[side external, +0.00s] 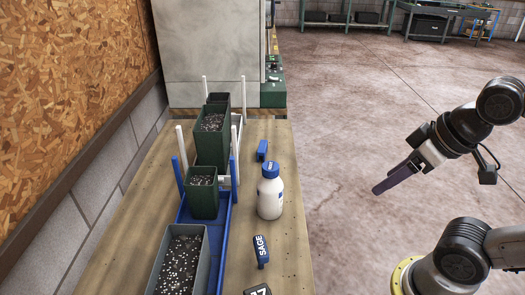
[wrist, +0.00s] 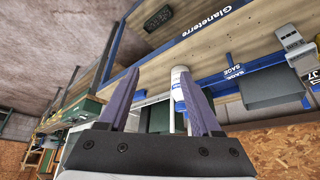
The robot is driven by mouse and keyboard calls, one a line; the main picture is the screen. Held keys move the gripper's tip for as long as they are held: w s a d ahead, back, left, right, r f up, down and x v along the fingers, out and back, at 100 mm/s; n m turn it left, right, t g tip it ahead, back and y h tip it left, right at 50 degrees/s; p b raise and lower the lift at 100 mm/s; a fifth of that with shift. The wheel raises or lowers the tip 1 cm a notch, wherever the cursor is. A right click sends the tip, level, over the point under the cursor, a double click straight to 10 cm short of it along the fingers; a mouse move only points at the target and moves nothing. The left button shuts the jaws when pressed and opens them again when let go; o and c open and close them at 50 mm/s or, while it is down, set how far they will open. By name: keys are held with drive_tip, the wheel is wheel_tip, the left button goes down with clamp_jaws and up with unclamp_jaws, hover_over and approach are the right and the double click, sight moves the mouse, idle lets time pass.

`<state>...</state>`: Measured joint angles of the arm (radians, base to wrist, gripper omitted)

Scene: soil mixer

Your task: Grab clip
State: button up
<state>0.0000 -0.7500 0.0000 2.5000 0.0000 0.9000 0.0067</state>
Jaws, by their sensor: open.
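A blue clip-like piece with a white SAGE label (side external: 261,251) lies on the wooden bench, right of the blue tray. A second small blue piece (side external: 262,150) stands farther back, behind the white bottle. I cannot tell which of them is the clip. In the wrist view, a blue SAGE label (wrist: 233,72) shows right of the fingers. My gripper (side external: 378,190) is in the air off the bench's right side, apart from everything. In the wrist view its two purple fingers (wrist: 160,95) are spread with nothing held between them.
The white bottle with blue cap (side external: 270,193) stands between the two blue pieces. A dark block (side external: 258,291) sits at the near edge.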

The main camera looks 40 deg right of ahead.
drive_tip(key=w+d+r+m, duration=0.1)
drive_tip(key=w+r+m, duration=0.4)
drive_tip(key=w+r, duration=0.4)
drive_tip(key=w+r+m, duration=0.2)
drive_tip(key=w+r, duration=0.2)
drive_tip(key=w, duration=0.1)
drive_tip(key=m+g+h, duration=0.1)
drive_tip(key=m+g, duration=0.3)
drive_tip(key=g, duration=0.1)
hover_over(263, 146)
drive_tip(key=f, duration=2.5)
drive_tip(key=shift+s+a, duration=0.3)
drive_tip(key=shift+w+d+f, duration=0.15)
drive_tip(key=shift+w+f, duration=0.05)
drive_tip(key=shift+f, duration=1.25)
drive_tip(key=shift+w+d+f, duration=0.1)
drive_tip(key=shift+w+f, duration=0.05)
drive_tip(key=shift+f, duration=1.25)
